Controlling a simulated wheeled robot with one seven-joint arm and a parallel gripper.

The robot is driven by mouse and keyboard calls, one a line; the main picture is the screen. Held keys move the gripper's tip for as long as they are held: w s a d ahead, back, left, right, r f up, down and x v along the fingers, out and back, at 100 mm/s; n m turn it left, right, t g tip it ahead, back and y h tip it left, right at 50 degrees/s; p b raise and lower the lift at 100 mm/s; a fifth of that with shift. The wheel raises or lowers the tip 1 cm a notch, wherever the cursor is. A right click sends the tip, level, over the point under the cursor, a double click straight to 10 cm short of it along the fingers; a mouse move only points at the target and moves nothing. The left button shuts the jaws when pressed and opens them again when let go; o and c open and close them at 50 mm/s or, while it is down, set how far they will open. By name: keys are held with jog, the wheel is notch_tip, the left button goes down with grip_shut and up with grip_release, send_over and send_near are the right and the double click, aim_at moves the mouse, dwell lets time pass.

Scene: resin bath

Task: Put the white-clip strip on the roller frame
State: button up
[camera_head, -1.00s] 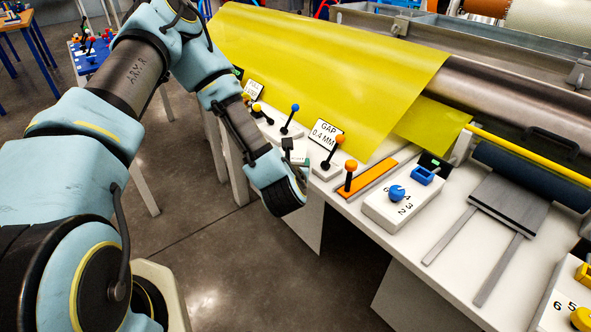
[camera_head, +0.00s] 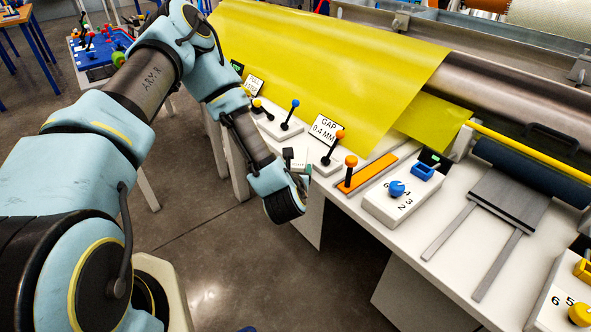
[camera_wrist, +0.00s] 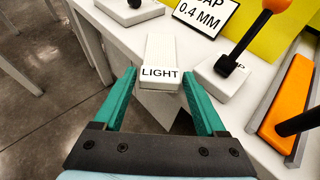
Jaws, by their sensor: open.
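My gripper (camera_wrist: 159,82) is open, its two green fingers apart, with nothing held between them. A white block marked LIGHT (camera_wrist: 161,50) lies just beyond and between the fingertips in the wrist view; I cannot tell whether they touch it. In the head view my gripper is at the near edge of the machine bench, mostly hidden by my wrist. I cannot make out a white-clip strip in either view. A dark blue roller (camera_head: 535,172) with a grey plate and two rails is at the right; I cannot tell whether this is the roller frame.
The white bench (camera_head: 400,228) carries an orange-knobbed lever (camera_head: 349,172), a GAP 0.4 MM sign (camera_head: 327,130) and a blue-knobbed box (camera_head: 402,198). A yellow sheet (camera_head: 330,75) hangs behind. A small table with a blue tray (camera_head: 90,50) stands at the back left. Floor in front is clear.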

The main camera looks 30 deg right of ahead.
jog(key=shift+r, duration=0.3)
jog(key=v, duration=1.2)
jog(key=w+a+r+m+g+y, duration=0.4)
jog(key=w+a+m, duration=0.85)
jog(key=m, duration=0.75)
jog(key=s+a+r+m+g+y, duration=0.1)
jog(key=s+a+r+m+g, duration=0.1)
jog(key=a+r+m, duration=0.3)
jog(key=s+a+r+m+g+y, duration=0.2)
jog(key=s+a+r+m, duration=0.3)
jog(key=a, duration=0.8)
jog(key=shift+a+r+g, duration=0.4)
jog(key=shift+r+g, duration=0.2)
jog(key=shift+g, duration=0.2)
jog(key=shift+s, duration=0.1)
jog(key=shift+c, duration=0.4)
